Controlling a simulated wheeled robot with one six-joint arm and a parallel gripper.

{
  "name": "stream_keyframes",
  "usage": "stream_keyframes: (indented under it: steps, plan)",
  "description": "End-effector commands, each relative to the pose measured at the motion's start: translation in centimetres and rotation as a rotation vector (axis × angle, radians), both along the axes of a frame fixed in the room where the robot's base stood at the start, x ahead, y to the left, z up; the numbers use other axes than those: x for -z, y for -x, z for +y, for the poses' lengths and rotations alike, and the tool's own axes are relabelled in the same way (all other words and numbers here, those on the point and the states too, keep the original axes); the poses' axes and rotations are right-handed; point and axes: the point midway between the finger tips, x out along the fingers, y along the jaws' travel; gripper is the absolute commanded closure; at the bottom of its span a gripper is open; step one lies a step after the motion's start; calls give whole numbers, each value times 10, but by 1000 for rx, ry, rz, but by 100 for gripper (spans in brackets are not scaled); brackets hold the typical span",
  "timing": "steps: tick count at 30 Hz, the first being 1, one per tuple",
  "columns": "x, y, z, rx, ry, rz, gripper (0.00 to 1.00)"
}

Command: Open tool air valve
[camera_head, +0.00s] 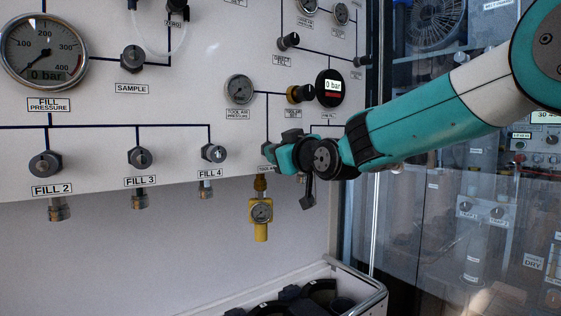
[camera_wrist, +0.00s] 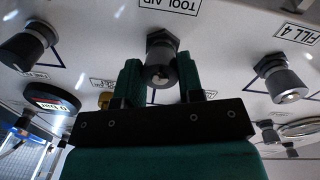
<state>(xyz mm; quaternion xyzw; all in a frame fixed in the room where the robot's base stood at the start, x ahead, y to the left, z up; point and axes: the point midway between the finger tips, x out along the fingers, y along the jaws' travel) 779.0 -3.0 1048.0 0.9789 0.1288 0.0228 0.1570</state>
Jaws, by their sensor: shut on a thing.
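The tool air valve is a dark round knob (camera_wrist: 161,62) on the white panel, below an upside-down TOOL AID or TOOL AIR label (camera_wrist: 170,4) in the wrist view. My gripper (camera_wrist: 160,78) has one teal finger on each side of the knob and is shut on it. In the head view my gripper (camera_head: 275,155) is against the panel's lower edge, right of the FILL 4 knob (camera_head: 214,153). There it hides most of the tool air knob. I cannot tell how far the knob is turned.
A yellow regulator with a small gauge (camera_head: 261,211) hangs just below my gripper. A tool air pressure gauge (camera_head: 239,89) and a digital 0 bar display (camera_head: 330,87) are above. A bin (camera_head: 372,290) with dark items stands below. A glass door is at right.

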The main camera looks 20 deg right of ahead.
Motion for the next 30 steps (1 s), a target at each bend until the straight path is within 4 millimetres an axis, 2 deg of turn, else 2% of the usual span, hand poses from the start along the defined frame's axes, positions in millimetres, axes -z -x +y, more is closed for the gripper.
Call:
stream_keyframes:
  steps: [1,9,23,24,27,30]
  plan:
    - [5,0,0,0,21,0,89]
    - [4,0,0,0,87,-21,89]
    - [3,0,0,0,97,-23,89]
    - [3,0,0,0,97,-23,58]
    - [3,0,0,1,97,-25,40]
    - [2,0,0,0,96,-27,40]
